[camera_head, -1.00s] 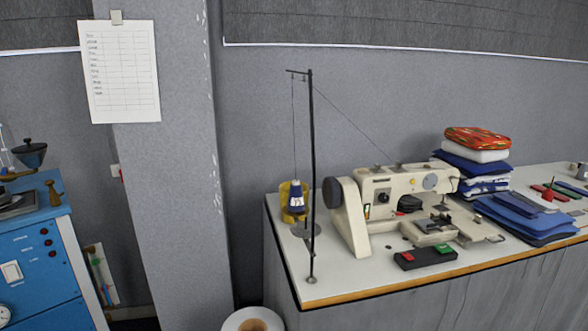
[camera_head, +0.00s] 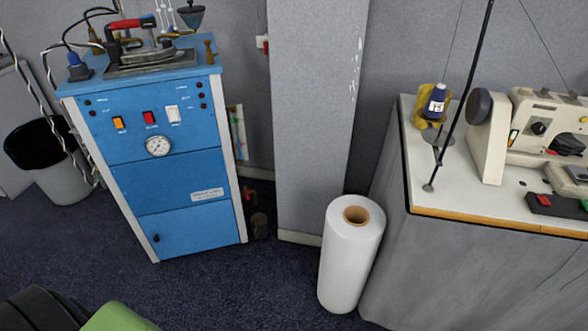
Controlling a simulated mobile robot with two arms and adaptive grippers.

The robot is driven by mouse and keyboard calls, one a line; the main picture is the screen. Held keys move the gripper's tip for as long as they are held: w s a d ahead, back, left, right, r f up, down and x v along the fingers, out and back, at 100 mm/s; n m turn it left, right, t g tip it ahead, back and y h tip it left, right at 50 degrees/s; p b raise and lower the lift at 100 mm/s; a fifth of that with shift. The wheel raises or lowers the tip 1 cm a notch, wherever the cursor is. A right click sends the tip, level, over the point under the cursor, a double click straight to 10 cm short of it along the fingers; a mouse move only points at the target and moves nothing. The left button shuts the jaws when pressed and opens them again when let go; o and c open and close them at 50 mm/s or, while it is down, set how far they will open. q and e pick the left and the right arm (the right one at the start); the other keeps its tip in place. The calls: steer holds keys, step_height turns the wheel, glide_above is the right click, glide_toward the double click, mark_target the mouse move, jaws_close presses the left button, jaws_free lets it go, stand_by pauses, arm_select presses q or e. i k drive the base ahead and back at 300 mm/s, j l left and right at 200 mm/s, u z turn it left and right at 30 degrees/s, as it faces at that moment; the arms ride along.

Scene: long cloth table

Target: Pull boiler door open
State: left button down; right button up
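The blue boiler cabinet (camera_head: 160,163) stands on the floor left of the middle, with switches, lamps and a round gauge on its upper front. Its lower front has a blue door panel (camera_head: 195,232), which looks shut, with a small dark knob (camera_head: 156,238) near its left edge. An iron with a red handle rests on top of the cabinet. Neither of my grippers shows in this view.
A white roll (camera_head: 345,262) stands on the floor before a grey pillar (camera_head: 308,120). A sewing table (camera_head: 420,185) is at the right. A bin (camera_head: 62,180) stands left of the boiler. Dark carpet (camera_head: 230,285) is clear in front. A green and black object (camera_head: 115,318) shows at the lower left edge.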

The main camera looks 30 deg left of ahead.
mark_target(185, 230)
steer(key=u, duration=1.75)
